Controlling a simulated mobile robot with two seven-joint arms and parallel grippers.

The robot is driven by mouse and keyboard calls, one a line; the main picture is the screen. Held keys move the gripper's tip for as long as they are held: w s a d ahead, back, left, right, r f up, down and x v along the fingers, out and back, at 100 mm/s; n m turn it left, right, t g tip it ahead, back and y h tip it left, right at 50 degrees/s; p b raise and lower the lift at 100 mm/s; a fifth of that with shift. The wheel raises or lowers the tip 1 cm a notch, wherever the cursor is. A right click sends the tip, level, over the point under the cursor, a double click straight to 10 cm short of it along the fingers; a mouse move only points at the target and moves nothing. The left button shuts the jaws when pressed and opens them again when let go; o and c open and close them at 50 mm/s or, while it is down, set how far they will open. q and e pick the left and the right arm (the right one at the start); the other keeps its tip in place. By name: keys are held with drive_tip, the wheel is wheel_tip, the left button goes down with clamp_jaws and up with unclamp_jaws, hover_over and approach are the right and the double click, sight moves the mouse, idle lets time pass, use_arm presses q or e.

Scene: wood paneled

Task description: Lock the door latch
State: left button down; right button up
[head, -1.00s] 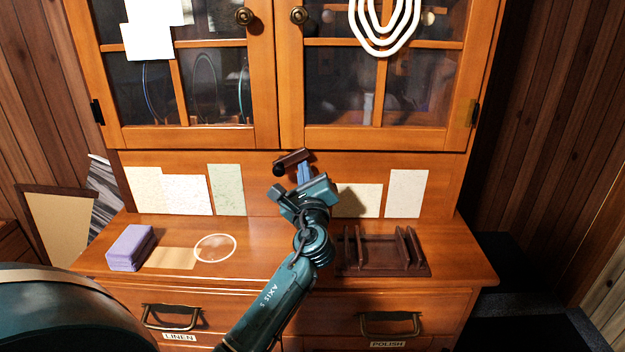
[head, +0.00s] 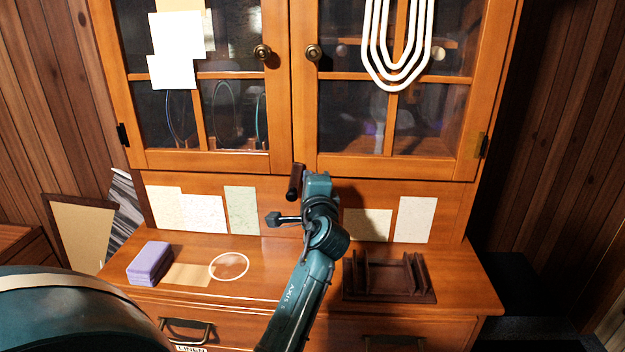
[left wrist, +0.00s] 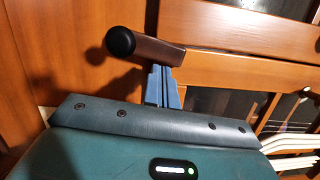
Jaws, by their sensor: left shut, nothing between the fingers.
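The latch handle (head: 296,182), a dark brown bar with a black end, stands nearly upright at the cabinet's centre. It crosses the lower edge of the glass doors near their meeting line. My left gripper (head: 311,180) is just right of the handle, its fingers mostly hidden by its own body in the head view. In the left wrist view the blue fingers (left wrist: 163,88) are shut and empty. Their tips meet or nearly meet the side of the handle (left wrist: 150,48); contact is not certain. The right gripper is not in view.
Both glass doors look shut, with round knobs (head: 262,52) above the latch. On the counter are a purple block (head: 149,263), a pale ring (head: 229,266) and a dark wooden rack (head: 390,293). Papers (head: 415,220) line the back panel.

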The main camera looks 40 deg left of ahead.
use_arm(q)
drive_tip(key=shift+s+a+r+n+p, duration=0.15)
drive_tip(key=shift+a+r+n+p, duration=0.15)
drive_tip(key=shift+n, duration=0.4)
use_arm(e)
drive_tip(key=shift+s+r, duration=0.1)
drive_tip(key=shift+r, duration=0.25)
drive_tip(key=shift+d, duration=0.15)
